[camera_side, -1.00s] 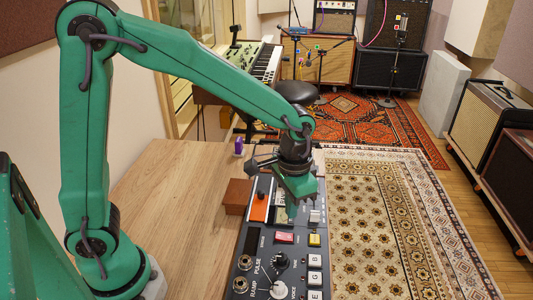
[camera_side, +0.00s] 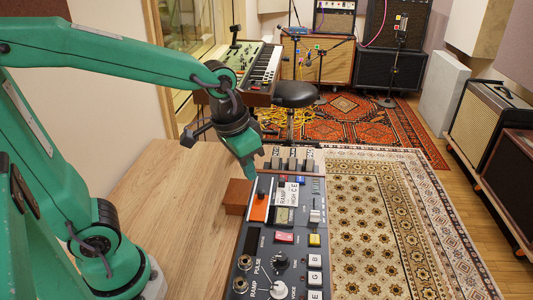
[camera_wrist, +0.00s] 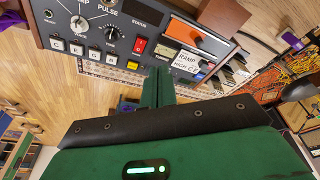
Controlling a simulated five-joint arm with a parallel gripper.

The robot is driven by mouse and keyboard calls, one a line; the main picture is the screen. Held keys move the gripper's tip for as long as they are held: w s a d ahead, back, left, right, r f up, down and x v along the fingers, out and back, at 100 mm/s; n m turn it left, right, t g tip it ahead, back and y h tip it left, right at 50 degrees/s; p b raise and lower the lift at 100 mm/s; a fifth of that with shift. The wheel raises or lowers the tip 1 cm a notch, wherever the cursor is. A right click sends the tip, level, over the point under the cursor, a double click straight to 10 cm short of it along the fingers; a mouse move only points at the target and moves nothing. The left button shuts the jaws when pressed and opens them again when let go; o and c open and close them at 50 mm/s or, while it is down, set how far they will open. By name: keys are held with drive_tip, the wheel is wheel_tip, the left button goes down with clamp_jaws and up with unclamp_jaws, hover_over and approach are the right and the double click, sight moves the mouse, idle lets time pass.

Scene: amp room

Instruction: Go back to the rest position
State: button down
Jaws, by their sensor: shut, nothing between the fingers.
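My green gripper (camera_side: 249,171) is shut and empty in the side view. It hangs above the far left part of the grey control panel (camera_side: 247,241), near the orange slider plate (camera_side: 260,203). In the wrist view the shut fingers (camera_wrist: 158,87) point at the panel (camera_wrist: 90,52), with a gap that I cannot judge exactly. A display, a red switch (camera_wrist: 139,45) and a label reading RAMP and HIGH C E (camera_wrist: 185,60) show beyond the fingertips.
The table's left part is clear. Behind are a black stool (camera_side: 296,94), a keyboard (camera_side: 262,66) and amplifiers (camera_side: 490,115) on the floor.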

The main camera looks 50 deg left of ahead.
drive_tip(key=s+a+r+n+t, duration=0.1)
drive_tip(key=s+a+r+t, duration=0.1)
drive_tip(key=s+a, duration=0.3)
drive_tip(key=shift+s+r+n+t, duration=0.35)
drive_tip(key=shift+s+r, duration=0.25)
drive_tip(key=shift+s, duration=0.85)
